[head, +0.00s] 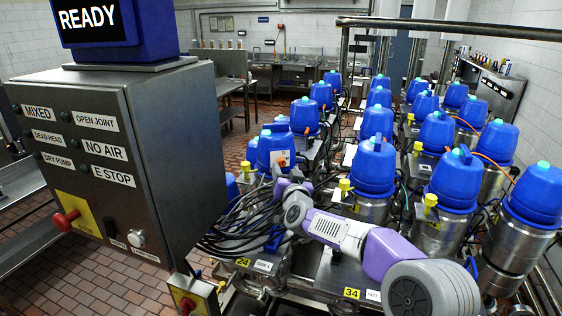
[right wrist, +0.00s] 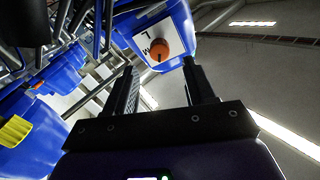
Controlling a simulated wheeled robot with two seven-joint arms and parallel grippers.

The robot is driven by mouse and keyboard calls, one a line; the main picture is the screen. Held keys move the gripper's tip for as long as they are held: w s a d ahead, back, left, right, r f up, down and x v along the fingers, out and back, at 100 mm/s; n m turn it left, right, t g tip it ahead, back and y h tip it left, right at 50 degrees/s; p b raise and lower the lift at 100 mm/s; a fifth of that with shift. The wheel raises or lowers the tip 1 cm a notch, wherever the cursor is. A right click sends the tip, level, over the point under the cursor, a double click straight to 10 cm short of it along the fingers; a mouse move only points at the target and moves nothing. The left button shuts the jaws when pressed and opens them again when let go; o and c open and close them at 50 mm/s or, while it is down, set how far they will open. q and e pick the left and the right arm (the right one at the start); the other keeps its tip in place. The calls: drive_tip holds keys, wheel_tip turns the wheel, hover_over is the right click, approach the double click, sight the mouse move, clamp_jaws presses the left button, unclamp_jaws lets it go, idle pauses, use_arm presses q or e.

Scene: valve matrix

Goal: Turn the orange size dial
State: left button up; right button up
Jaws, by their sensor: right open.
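The orange size dial (right wrist: 158,49) sits on a white plate (right wrist: 143,36) with dark marks, on the side of a blue valve head (right wrist: 183,18), in the right wrist view. In the head view the small orange dial (head: 282,162) shows on a blue valve head (head: 265,149) behind the control box. My right gripper (right wrist: 160,68) is open and empty. Its two black fingers point toward the dial, which appears between and beyond the fingertips, apart from them. In the head view my right gripper (head: 277,178) is small, just below the dial. My left gripper is not in view.
A grey control box (head: 175,150) with a red knob (head: 66,220) stands at the left. Rows of blue-topped steel valves (head: 455,178) fill the right. Dark cables (head: 235,225) bunch below the dial. Brick floor (head: 90,275) shows at lower left.

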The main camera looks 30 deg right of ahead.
sight(282, 164)
drive_tip(key=p+x, duration=0.1)
drive_tip(key=x, duration=0.3)
drive_tip(key=shift+w+f, duration=0.15)
drive_tip(key=shift+f, duration=0.05)
drive_tip(key=shift+w+d+r, duration=0.1)
drive_tip(key=shift+w, duration=0.2)
drive_tip(key=shift+w, duration=0.1)
clamp_jaws()
